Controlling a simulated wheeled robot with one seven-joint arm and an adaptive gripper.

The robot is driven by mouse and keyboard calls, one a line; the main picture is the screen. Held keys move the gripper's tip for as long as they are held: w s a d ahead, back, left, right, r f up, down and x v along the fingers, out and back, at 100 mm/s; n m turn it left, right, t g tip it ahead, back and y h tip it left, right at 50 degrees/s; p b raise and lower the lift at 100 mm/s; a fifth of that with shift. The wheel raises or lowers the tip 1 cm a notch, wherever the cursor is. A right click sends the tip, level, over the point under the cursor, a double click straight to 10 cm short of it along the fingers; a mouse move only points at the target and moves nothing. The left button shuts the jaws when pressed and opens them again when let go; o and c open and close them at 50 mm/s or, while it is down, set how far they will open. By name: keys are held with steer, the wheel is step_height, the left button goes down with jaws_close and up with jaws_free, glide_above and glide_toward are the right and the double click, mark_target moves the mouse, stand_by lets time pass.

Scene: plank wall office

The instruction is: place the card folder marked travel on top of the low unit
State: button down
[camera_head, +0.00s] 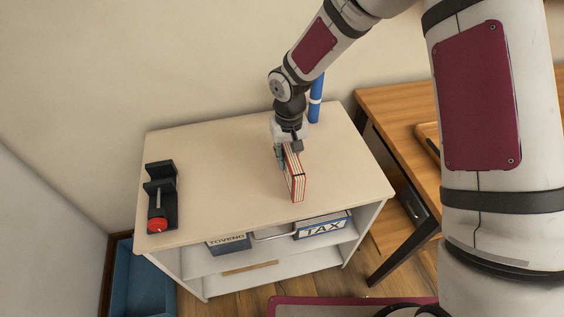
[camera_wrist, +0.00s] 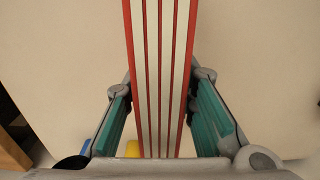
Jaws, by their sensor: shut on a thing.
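A card folder (camera_head: 295,180) with red edges and pale layers is upright at the top of the low unit (camera_head: 225,150). It also fills the middle of the wrist view (camera_wrist: 159,70), seen along its layered edge. Its marking is not readable in either view. My gripper (camera_head: 287,152) is shut on the folder's far end; in the wrist view its teal finger pads (camera_wrist: 166,115) stand on either side of it. The folder's underside looks on or just above the unit's top; I cannot tell if it touches.
A black stand with a red part (camera_head: 158,224) is on the unit's left side. A blue cylinder (camera_head: 316,105) stands at the back. Shelves below hold a TAX box (camera_head: 322,226) and another labelled box (camera_head: 229,243). A wooden desk (camera_head: 395,105) is at right, a blue bin (camera_head: 135,280) at lower left.

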steer(key=shift+w+a, duration=0.1)
steer(key=shift+a, duration=0.2)
steer(key=shift+w+a+f, duration=0.1)
steer(key=shift+a+f, duration=0.15)
steer(key=shift+f, duration=0.4)
steer(key=shift+a+f, duration=0.25)
steer(key=shift+f, duration=0.35)
steer(key=shift+w+f, duration=0.1)
steer(key=shift+f, duration=0.45)
steer(key=shift+f, duration=0.15)
steer(key=c, duration=1.3)
jaws_free()
